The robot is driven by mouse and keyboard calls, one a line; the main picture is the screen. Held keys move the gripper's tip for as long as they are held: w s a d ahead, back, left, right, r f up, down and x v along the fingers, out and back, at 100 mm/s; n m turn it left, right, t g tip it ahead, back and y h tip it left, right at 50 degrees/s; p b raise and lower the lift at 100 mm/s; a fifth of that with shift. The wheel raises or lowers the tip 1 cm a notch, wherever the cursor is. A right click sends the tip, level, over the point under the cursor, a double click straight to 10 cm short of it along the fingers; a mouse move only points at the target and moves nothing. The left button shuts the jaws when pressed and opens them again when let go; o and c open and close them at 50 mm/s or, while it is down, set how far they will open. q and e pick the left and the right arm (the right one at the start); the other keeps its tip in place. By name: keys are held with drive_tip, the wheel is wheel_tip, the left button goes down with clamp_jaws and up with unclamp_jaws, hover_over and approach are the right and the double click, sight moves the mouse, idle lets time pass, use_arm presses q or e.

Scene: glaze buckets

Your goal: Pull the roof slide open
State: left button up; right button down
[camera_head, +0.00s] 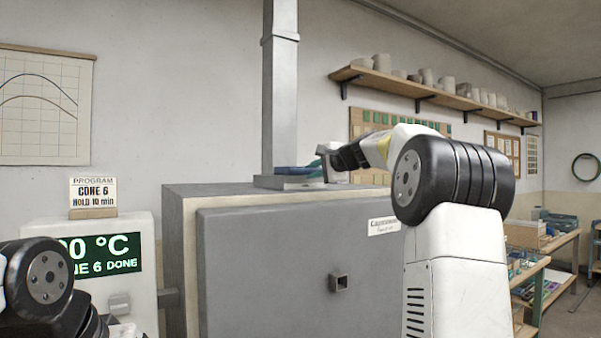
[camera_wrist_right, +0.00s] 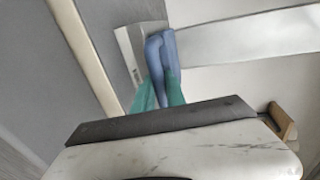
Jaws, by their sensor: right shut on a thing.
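The kiln (camera_head: 300,265) is a large grey box, and a square metal flue rises from its roof. The roof slide sits at the flue's foot, in or by a low grey metal housing (camera_head: 285,183); the housing also shows in the right wrist view (camera_wrist_right: 127,52). My left gripper is out of view.
The flue (camera_head: 280,95) stands right by the fingers. A white control box (camera_head: 95,270) with a green display stands left of the kiln. A shelf of pots (camera_head: 430,90) hangs on the wall. Work tables (camera_head: 535,270) are at the right.

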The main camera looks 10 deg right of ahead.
idle(0.8)
drive_tip(key=v, duration=0.2)
drive_tip(key=f+v, duration=0.1)
drive_tip(key=v, duration=0.2)
drive_tip(key=shift+s+d, duration=0.15)
drive_tip(key=shift+s, duration=0.25)
drive_tip(key=c, duration=1.4)
unclamp_jaws()
drive_tip(key=shift+o, duration=0.2)
drive_tip(key=v, duration=0.7)
drive_tip(key=shift+s, duration=0.4)
drive_tip(key=shift+d, duration=0.1)
